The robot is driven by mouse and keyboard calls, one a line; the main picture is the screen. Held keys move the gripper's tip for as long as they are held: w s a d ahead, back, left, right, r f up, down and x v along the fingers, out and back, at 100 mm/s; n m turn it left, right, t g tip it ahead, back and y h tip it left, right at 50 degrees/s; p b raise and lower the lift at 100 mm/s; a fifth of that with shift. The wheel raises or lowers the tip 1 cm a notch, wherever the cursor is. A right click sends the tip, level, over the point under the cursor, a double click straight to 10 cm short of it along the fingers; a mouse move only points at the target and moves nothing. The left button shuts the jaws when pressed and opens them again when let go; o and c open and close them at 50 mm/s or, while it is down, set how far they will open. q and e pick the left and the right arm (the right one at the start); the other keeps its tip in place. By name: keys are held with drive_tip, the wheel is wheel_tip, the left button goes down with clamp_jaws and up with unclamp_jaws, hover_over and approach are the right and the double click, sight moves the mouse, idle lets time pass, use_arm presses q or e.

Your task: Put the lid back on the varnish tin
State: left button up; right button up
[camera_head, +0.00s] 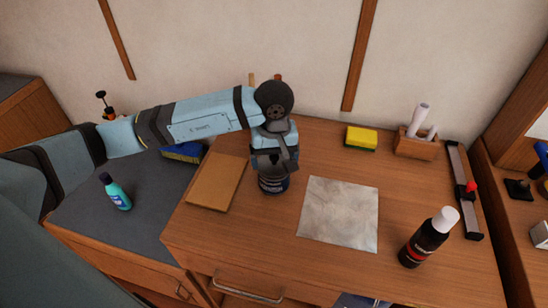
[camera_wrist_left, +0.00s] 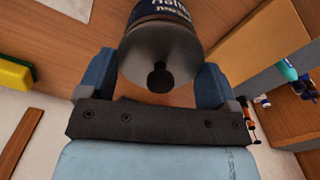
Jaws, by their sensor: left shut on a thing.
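The varnish tin (camera_head: 273,184), dark with a pale-lettered label, stands on the wooden worktop, right of a brown board. My left gripper (camera_head: 272,158) is over the tin, pointing down. In the left wrist view the gripper (camera_wrist_left: 156,75) is shut on the grey round lid (camera_wrist_left: 160,42) with a black knob, one finger on each side. The labelled side of the tin (camera_wrist_left: 165,8) shows directly beyond the lid, with no clear gap. I cannot tell whether the lid is seated. The gripper hides most of the lid in the head view.
The brown board (camera_head: 216,182) lies left of the tin and a pale sheet (camera_head: 340,212) right. A black bottle (camera_head: 426,242), yellow sponge (camera_head: 361,138), wooden holder (camera_head: 416,147) and dark rail (camera_head: 463,190) stand further right.

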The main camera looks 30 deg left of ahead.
idle(0.4)
use_arm(q)
drive_tip(key=o, duration=0.7)
drive_tip(key=shift+r+p, duration=0.4)
drive_tip(key=shift+r, duration=0.6)
drive_tip(key=shift+r+p, duration=0.55)
drive_tip(key=shift+r, duration=0.95)
drive_tip(key=shift+r+p, duration=0.3)
drive_tip(key=shift+r, duration=0.7)
